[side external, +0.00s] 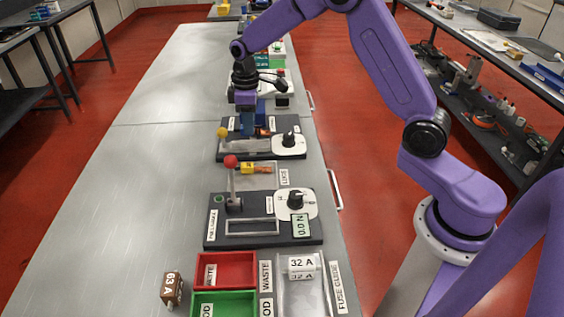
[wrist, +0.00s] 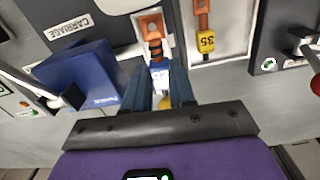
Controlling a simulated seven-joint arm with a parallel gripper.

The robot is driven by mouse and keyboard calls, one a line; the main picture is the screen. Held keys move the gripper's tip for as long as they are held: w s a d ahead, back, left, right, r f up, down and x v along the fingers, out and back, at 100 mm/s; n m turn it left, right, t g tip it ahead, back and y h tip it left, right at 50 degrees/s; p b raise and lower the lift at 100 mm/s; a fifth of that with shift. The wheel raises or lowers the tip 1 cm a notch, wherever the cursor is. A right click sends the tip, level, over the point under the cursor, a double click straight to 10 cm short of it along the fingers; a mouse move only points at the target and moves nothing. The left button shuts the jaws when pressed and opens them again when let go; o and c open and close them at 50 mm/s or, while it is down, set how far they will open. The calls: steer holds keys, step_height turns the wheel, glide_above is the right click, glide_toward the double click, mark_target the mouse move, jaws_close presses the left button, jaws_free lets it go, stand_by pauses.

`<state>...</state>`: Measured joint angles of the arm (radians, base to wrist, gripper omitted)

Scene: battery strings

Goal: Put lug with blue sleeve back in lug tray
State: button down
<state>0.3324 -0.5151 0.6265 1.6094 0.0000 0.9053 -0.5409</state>
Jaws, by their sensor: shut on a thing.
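My gripper (side external: 247,132) points down over the far black station plate in the side view. In the wrist view its fingers (wrist: 162,88) are closed around a lug with a blue sleeve and white label (wrist: 159,68). The lug's copper-coloured end points away from the gripper, at an orange piece (wrist: 150,24) on the plate; I cannot tell whether they touch. The lug tray (side external: 264,181) lies between the two black stations. A lug with a yellow sleeve (side external: 248,168) lies in it, and its sleeve reads 35 in the wrist view (wrist: 206,42).
A lever with a red knob (side external: 231,162) stands on the near station, close to the tray. A yellow knob (side external: 222,132) is left of my gripper. A blue block (wrist: 84,76) is beside the fingers. Red (side external: 198,272) and green bins stand at the front.

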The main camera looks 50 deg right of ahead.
steer(key=s+d+f+m, duration=0.1)
steer(key=s+m, duration=0.1)
steer(key=s, duration=0.3)
steer(key=s+d+m, duration=0.1)
steer(key=s+m, duration=0.2)
steer(key=s, duration=0.2)
steer(key=s+d+f+m, duration=0.1)
steer(key=s+m, duration=0.2)
steer(key=s, duration=0.3)
steer(key=shift+d+f, duration=0.15)
steer(key=shift+f, duration=0.2)
steer(key=shift+w+a+r+m, duration=0.1)
steer(key=shift+w+a+m, duration=0.2)
steer(key=shift+m, duration=0.3)
steer(key=shift+w+a+r+m, duration=0.1)
steer(key=shift+w+a+m, duration=0.15)
steer(key=shift+m, duration=0.35)
steer(key=w+a+r+m, duration=0.25)
steer(key=a+m, duration=0.25)
steer(key=m, duration=0.5)
steer(key=w+a+r+m, duration=0.1)
steer(key=w+a+m, duration=0.3)
steer(key=m, duration=0.6)
steer(key=shift+s+a+f, duration=0.15)
steer(key=shift+f, duration=1.05)
steer(key=shift+s+a+f, duration=0.1)
steer(key=shift+s+f, duration=0.05)
steer(key=shift+f, duration=1.05)
steer(key=shift+s+a+f, duration=0.15)
steer(key=shift+f, duration=1.05)
